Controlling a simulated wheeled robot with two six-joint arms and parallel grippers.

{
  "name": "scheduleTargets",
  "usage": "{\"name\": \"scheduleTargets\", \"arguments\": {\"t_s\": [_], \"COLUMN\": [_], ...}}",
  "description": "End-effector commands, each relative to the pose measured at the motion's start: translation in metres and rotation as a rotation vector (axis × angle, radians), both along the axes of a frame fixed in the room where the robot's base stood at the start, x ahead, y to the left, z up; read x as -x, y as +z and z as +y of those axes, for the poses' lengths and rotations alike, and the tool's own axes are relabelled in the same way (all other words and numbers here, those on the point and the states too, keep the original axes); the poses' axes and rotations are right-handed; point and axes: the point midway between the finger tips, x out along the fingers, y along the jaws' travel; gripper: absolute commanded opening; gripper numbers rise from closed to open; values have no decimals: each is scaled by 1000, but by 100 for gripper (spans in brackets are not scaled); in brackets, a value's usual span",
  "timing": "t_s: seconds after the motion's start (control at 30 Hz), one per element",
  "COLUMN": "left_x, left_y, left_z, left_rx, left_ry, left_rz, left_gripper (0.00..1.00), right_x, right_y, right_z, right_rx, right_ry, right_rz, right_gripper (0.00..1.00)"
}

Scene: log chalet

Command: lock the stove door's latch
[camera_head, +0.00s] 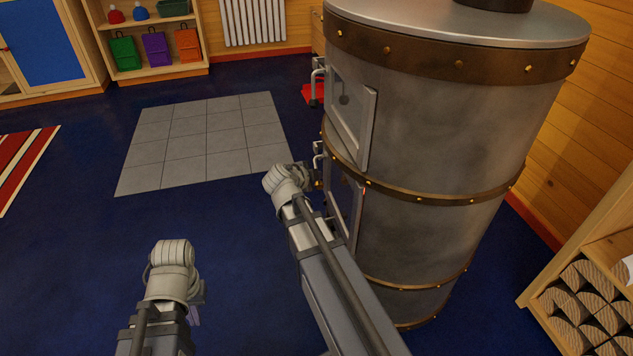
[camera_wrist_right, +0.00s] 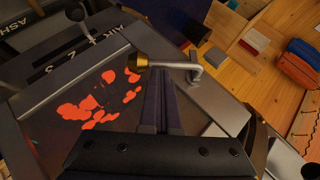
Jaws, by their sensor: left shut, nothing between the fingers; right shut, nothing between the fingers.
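The grey metal stove (camera_head: 450,150) stands right of centre in the head view, with a glazed upper door (camera_head: 368,130) and a lower door (camera_head: 357,215). In the right wrist view a door window shows glowing orange embers (camera_wrist_right: 85,110). A bent steel latch handle (camera_wrist_right: 182,65) with a brass-coloured end crosses above my right fingers. My right gripper (camera_wrist_right: 160,85) is shut and empty, its tips close beneath the handle; I cannot tell whether they touch. In the head view my right wrist hides part of the lower door. My left gripper (camera_head: 193,312) is shut, low and left, away from the stove.
Another handle (camera_head: 318,85) sits at the upper door's left edge. Black knobs and "AIR" and "ASH" markings lie near the window in the wrist view. A log rack (camera_head: 535,298) stands at right. Grey floor tiles (camera_head: 205,140) and open blue floor lie left of the stove.

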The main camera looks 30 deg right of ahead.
Motion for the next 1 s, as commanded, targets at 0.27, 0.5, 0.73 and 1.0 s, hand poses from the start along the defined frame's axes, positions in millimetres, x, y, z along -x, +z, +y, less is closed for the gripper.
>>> {"name": "scheduleTargets", "arguments": {"t_s": [0.27,0.5,0.73,1.0], "left_x": [0,0,-1,0], "left_y": [-26,-54,-59,-63], "left_z": [0,0,0,0], "left_rx": [0,1,1,1], "left_ry": [6,7,7,7], "left_rz": [-1,-3,-3,-3], "left_gripper": [0,0,0,0], "right_x": [-6,-14,-22,-28], "right_y": [-22,-32,-38,-42], "right_z": [-1,-3,-5,-6], "right_rx": [6,35,34,34], "right_ry": [-1,0,0,1], "right_rz": [-30,-149,-147,-147], "right_gripper": [0,0,0,0]}}
